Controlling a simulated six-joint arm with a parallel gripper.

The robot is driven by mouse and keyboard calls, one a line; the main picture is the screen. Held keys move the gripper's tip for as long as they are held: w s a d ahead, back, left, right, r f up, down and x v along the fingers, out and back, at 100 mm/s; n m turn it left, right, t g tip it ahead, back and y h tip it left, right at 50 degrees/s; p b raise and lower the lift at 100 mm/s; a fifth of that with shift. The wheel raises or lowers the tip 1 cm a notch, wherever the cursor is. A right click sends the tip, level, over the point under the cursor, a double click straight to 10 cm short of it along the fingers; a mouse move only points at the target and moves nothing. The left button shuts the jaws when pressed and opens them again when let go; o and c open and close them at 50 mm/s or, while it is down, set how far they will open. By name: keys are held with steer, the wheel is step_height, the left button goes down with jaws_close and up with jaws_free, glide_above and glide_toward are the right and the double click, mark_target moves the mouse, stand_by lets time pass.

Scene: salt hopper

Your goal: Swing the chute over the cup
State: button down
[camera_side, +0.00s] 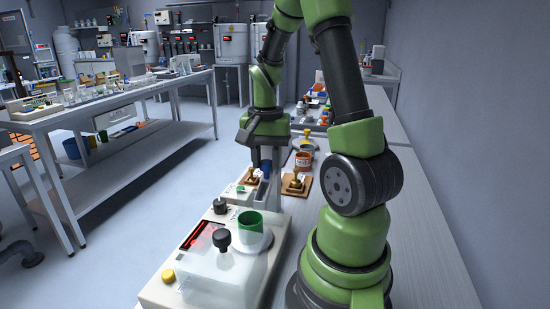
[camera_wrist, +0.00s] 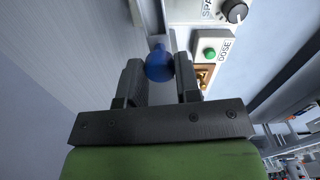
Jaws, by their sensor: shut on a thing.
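My gripper (camera_side: 265,160) points down over the bench just behind the cream machine. In the wrist view its fingers (camera_wrist: 160,80) are on either side of a blue ball knob (camera_wrist: 158,65), shut on it. A narrow grey bar (camera_wrist: 156,14) runs from the knob; it looks like the chute or its handle, but I cannot tell which. A green cup (camera_side: 250,224) stands upright on a round light pan (camera_side: 261,244) on the machine, in front of my gripper. The chute's outlet cannot be made out, so its place over the cup is unclear.
A green button (camera_wrist: 209,53) marked DOSE is near the knob.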

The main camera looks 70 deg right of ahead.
steer(key=shift+w+r+m, duration=0.1)
steer(key=shift+w+m, duration=0.55)
steer(key=shift+m, duration=0.25)
steer(key=shift+w, duration=0.1)
steer(key=c, duration=0.8)
jaws_free()
step_height(320, 180, up, 10)
steer(key=s+a+r+n+t, duration=0.1)
steer(key=a+n+t, duration=0.1)
steer(key=a+n, duration=0.2)
steer(key=s+a+r+n+t+y, duration=0.1)
steer(key=s+a+n+t, duration=0.1)
steer(key=a+n, duration=0.3)
steer(key=s+a+r+n+t+y, duration=0.1)
steer(key=a+n, duration=0.4)
steer(key=a, duration=0.6)
steer(key=shift+s+a+r+t, duration=0.2)
steer(key=shift+s+r+t, duration=0.25)
steer(key=shift+t, duration=0.65)
